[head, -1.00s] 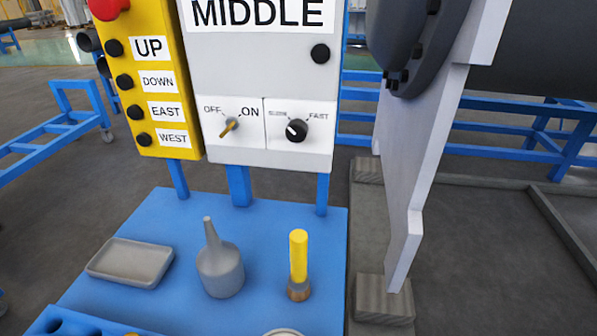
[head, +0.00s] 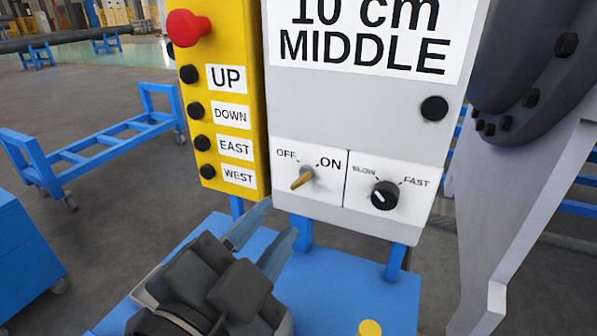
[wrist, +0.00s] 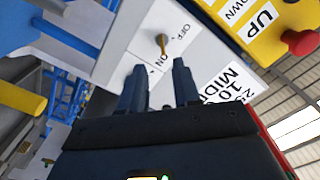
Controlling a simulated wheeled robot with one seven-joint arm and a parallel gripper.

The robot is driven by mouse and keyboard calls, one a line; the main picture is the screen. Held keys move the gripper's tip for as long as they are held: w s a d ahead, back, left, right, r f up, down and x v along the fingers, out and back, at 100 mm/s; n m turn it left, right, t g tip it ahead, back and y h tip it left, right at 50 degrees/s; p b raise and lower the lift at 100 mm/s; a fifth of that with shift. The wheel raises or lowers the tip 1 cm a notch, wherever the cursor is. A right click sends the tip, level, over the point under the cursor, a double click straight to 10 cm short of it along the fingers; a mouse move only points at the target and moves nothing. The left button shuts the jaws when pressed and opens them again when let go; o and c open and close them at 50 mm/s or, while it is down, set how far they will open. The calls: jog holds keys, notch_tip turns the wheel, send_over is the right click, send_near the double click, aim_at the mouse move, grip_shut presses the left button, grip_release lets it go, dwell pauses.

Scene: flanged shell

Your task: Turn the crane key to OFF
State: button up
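The crane key (head: 302,179) is a small brass-coloured lever on the grey panel (head: 350,110), below the MIDDLE sign. It slants from lower left to upper right, its upper end towards the ON label (head: 328,164); the OFF label (head: 286,153) is at upper left. My gripper (head: 279,218) is below and left of the key in the head view, its two fingers apart with nothing between them. In the wrist view the key (wrist: 162,43) stands out from the panel just beyond the open fingertips (wrist: 158,66), not touching them.
A black SLOW/FAST dial (head: 385,195) is right of the key. A yellow button box (head: 215,110) with a red knob (head: 187,27) stands to the left. A blue bench (head: 350,297) lies below, with a yellow-topped item (head: 370,328). A pale flange plate (head: 535,200) rises at right.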

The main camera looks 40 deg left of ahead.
aim_at(298, 185)
jog(key=p+x, duration=0.2)
jog(key=x, duration=0.6)
jog(key=shift+a+r, duration=0.1)
jog(key=shift+r, duration=0.05)
grip_shut()
dwell(0.3)
